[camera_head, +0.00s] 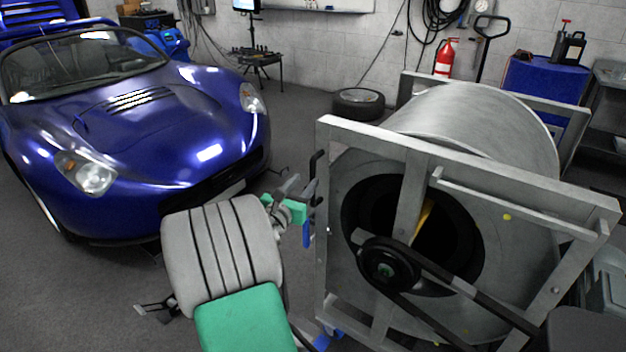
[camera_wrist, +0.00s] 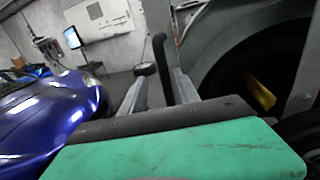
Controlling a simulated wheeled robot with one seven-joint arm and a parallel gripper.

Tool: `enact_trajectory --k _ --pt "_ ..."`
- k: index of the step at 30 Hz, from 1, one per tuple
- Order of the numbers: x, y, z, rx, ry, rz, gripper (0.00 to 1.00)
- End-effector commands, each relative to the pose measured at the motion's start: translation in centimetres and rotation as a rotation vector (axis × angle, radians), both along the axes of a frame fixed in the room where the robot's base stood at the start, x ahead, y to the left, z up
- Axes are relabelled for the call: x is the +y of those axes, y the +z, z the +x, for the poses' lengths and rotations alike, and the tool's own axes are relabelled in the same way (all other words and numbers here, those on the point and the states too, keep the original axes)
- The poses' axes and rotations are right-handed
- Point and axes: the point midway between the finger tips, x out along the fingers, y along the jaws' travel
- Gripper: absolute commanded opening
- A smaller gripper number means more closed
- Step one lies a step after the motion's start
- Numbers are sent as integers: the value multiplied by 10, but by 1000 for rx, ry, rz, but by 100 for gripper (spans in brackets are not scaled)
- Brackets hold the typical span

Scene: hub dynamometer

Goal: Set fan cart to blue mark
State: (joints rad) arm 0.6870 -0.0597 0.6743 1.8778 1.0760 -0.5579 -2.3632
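The fan cart is a grey metal frame (camera_head: 470,180) around a large drum fan, standing at right centre. Its drum and dark opening also show at right in the wrist view (camera_wrist: 215,50). A black bent handle (camera_head: 316,170) sticks out from the frame's left side; it also shows in the wrist view (camera_wrist: 160,65). My gripper (camera_head: 301,187) is beside this handle. In the wrist view its two fingers (camera_wrist: 160,80) are apart, with the handle appearing between them; contact cannot be told. A blue patch (camera_head: 328,335) shows at the frame's lower left; whether it is the mark is unclear.
A blue sports car (camera_head: 140,120) stands close on the left. A tyre (camera_head: 358,103) lies on the floor behind the cart. A red fire extinguisher (camera_head: 445,58), a pallet jack handle (camera_head: 489,40) and a blue cabinet (camera_head: 545,80) stand along the back wall.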

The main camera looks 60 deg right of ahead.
Motion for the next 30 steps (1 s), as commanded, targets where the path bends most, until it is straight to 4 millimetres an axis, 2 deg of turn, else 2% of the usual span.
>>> enact_trajectory --k 3,6,10,16,30 --pt "-26 0 -4 -1 -10 -2 38" --pt "-39 0 -3 -1 -8 0 38" --pt "-46 0 -1 -1 -4 -2 38" --pt "-46 0 0 0 -2 -1 38" --pt "-45 0 0 0 -2 -1 0"
